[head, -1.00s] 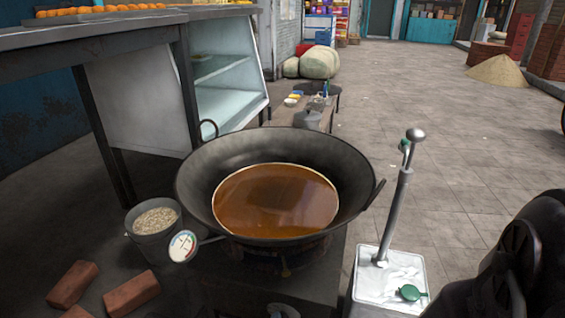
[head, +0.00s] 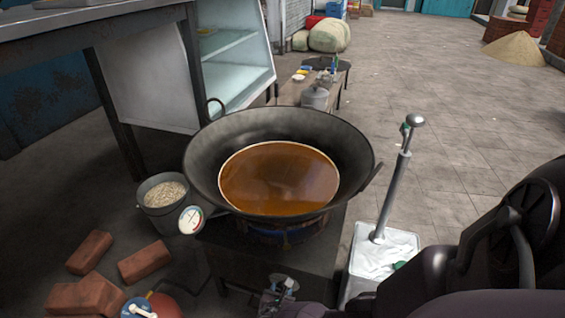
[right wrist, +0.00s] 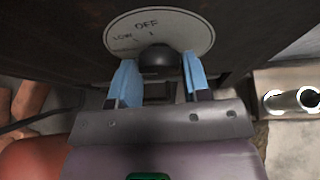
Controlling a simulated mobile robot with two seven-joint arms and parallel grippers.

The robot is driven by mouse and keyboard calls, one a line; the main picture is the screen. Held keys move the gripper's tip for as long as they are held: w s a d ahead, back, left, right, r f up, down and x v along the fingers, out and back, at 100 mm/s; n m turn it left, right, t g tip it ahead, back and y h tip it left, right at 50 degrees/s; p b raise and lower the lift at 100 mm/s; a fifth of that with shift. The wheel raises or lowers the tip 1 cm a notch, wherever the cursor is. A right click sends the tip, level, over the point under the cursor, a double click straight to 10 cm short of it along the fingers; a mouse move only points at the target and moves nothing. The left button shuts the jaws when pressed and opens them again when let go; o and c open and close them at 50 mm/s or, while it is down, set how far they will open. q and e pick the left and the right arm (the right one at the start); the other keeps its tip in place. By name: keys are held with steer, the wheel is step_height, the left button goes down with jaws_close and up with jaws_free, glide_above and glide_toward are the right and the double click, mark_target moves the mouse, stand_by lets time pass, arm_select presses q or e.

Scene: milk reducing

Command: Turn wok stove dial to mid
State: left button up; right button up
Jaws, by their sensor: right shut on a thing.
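A black wok (head: 205,150) filled with brown liquid (head: 280,178) sits on the wok stove (head: 232,236), with a blue glow under it. In the right wrist view, the stove's round grey dial plate (right wrist: 190,22) reads OFF at the top and LOW at the left; other marks are too small to read. A dark round knob (right wrist: 158,60) stands in front of the plate. My right gripper (right wrist: 155,84) is shut on this knob with its blue fingertips at either side. In the head view my right gripper (head: 278,292) is at the stove's front. My left gripper is not seen.
A gauge (head: 191,220) sticks out at the wok's left, by a bucket (head: 163,196). Bricks (head: 143,262) and a red object with a white-blue top (head: 140,309) are at lower left.

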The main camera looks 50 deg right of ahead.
steer(key=shift+w, duration=0.1)
stand_by(0.3)
steer(key=o, duration=0.9)
steer(key=shift+p+v, duration=2.05)
steer(key=shift+v, duration=3.4)
